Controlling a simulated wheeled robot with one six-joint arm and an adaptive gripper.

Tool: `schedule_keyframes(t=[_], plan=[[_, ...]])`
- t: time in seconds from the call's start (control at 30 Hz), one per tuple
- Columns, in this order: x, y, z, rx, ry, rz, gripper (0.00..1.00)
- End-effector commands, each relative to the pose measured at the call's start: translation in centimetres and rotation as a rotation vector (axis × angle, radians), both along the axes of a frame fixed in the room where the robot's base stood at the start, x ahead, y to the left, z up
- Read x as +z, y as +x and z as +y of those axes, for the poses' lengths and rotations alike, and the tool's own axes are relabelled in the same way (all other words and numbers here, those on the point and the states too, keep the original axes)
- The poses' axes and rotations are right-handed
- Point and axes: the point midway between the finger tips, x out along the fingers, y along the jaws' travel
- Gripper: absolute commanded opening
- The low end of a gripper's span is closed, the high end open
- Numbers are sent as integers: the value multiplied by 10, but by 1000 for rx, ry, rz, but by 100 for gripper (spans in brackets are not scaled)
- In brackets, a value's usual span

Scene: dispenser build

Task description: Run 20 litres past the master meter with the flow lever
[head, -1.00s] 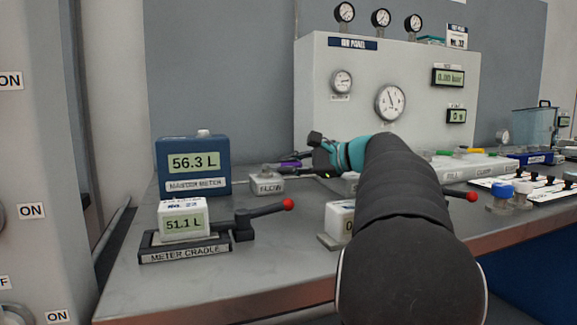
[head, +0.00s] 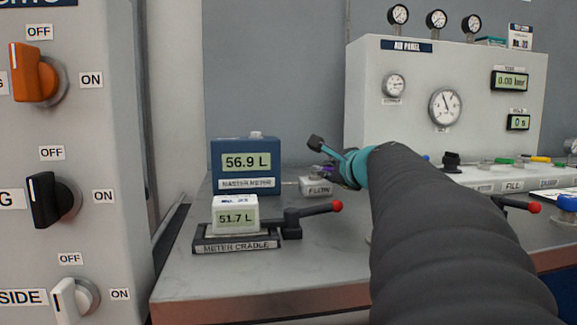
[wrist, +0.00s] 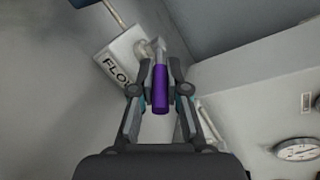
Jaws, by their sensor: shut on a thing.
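The blue master meter (head: 246,179) stands at the back left of the bench and reads 56.9 L. The white meter (head: 236,216) sits in the meter cradle (head: 205,241) in front of it and reads 51.7 L. The flow block (head: 313,186) is right of the master meter, with its label also showing in the wrist view (wrist: 122,60). My gripper (wrist: 160,85) is shut on the purple handle of the flow lever (wrist: 160,92), with a finger on each side. In the head view my gripper (head: 335,166) partly hides the lever.
A cradle lever with a red ball (head: 337,206) sticks out right of the meter cradle. The air panel (head: 455,115) stands behind my arm. A cabinet with orange, black and white switches (head: 48,200) is at the left. My arm hides much of the right bench.

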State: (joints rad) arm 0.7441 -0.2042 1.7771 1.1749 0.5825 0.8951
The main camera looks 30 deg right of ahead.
Motion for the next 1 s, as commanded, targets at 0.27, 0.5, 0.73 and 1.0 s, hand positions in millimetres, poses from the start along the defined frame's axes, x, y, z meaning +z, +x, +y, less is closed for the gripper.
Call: schedule_keyframes(t=[0.27, 0.5, 0.73, 1.0], plan=[[3, 1, 10, -125, 1, 3, 0], [2, 1, 12, -180, 0, 2, 0], [0, 1, 12, -194, 2, 1, 0], [0, 1, 12, -194, 1, 1, 0]])
